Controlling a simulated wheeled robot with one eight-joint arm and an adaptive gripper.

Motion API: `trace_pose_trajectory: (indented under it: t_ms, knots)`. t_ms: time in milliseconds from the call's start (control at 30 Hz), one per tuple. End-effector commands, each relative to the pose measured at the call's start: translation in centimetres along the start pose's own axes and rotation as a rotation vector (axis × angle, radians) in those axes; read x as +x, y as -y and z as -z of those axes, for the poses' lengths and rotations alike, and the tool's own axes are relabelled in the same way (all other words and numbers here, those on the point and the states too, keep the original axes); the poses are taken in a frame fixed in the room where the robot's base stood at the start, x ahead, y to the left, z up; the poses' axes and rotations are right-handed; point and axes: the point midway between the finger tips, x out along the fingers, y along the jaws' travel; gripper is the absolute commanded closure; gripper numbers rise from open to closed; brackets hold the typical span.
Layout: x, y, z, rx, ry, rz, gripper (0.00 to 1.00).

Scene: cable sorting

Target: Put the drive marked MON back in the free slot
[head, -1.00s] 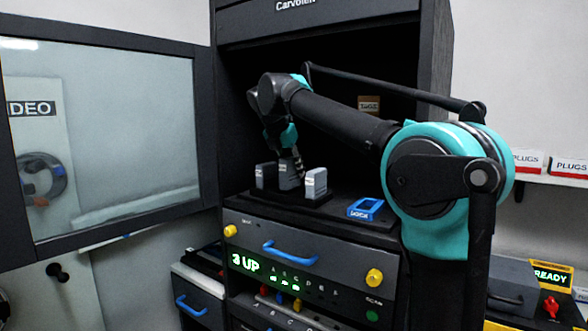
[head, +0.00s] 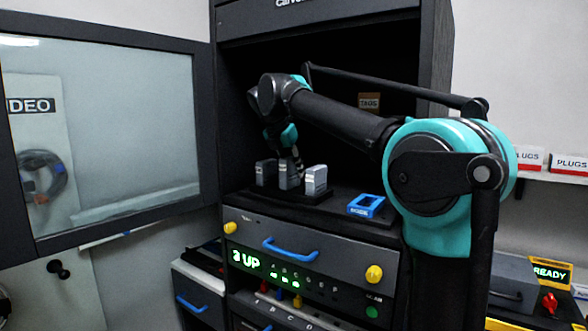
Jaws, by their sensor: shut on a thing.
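Three grey drives stand upright in a row on a dark base on the cabinet shelf: a left one (head: 266,172), a middle one (head: 286,175) and a right one (head: 315,180). My gripper (head: 292,160) reaches down from above at the middle drive and is shut on it. The middle drive stands between the other two, low at the base; whether it is fully seated I cannot tell. The markings on the drives are too small to read, so I cannot tell which says MON. The slots are hidden by the drives and my gripper.
A blue open holder (head: 366,205) sits on the shelf to the right. Below is a panel with a blue handle (head: 290,251), yellow knobs and a green "3 UP" display (head: 246,262). An open glass door (head: 110,140) stands at left. My arm crosses the cabinet opening.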

Motion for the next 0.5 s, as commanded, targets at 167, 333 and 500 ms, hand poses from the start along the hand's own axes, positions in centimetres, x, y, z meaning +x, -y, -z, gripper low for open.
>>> trace_pose_trajectory:
  t_ms: [167,333,500]
  knots:
    - [0.24,0.01,0.15,0.0,0.0,0.0,1.0]
    - [0.48,0.01,0.31,0.0,0.0,0.0,1.0]
    - [0.71,0.01,0.46,0.0,0.0,0.0,1.0]
